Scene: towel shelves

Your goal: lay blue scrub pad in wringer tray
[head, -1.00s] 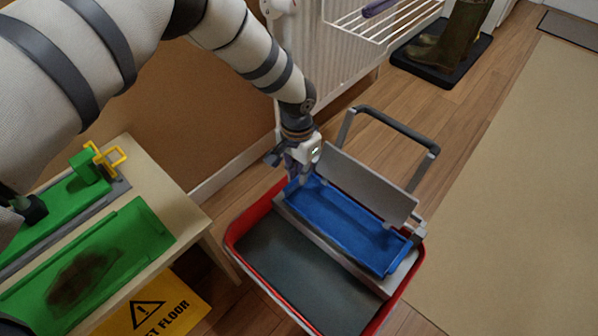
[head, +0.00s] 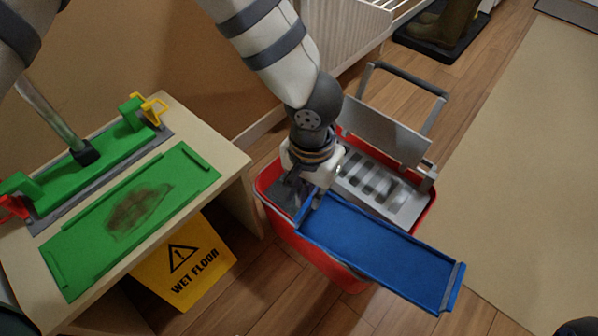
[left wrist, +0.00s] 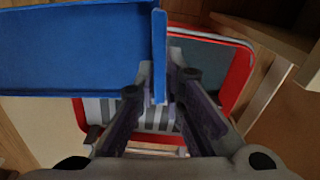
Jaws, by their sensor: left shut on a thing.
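The blue scrub pad (head: 385,250) is a long flat blue piece with raised rims. My left gripper (head: 312,196) is shut on its left end edge; the pad extends to the right, above the front of the red bucket and past its rim. The pad also shows in the left wrist view (left wrist: 75,50), with the fingers (left wrist: 160,85) closed on its edge. The wringer tray (head: 400,204) is grey and slotted, sits across the red bucket behind the pad, and looks empty. My gripper hides part of its left end. My right gripper is not in view.
A grey plate (head: 385,135) and dark handle (head: 400,84) stand behind the tray. A low bench (head: 235,160) at left carries a stained green pad (head: 175,190) and a green mop head (head: 110,155). A wet floor sign (head: 190,262) is below.

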